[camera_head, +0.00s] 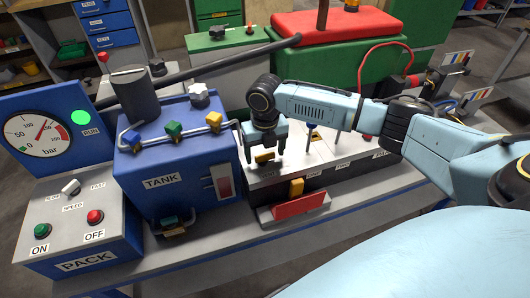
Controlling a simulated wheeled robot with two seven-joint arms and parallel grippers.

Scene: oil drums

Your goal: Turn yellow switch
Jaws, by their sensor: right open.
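A small yellow switch (264,157) sits on the light top of the panel in the middle of the bench. My right gripper (264,152) points down over it, open, with one finger on each side of the switch as seen from here. I cannot tell whether the fingers touch it. The gripper's body hides the area behind the switch. My left gripper is not in view.
A blue tank (178,153) with green, blue and yellow valve handles stands just left of the gripper. A yellow block (297,187) sits on the panel's front above a red plate (299,206). A blue gauge box (48,127) is at left.

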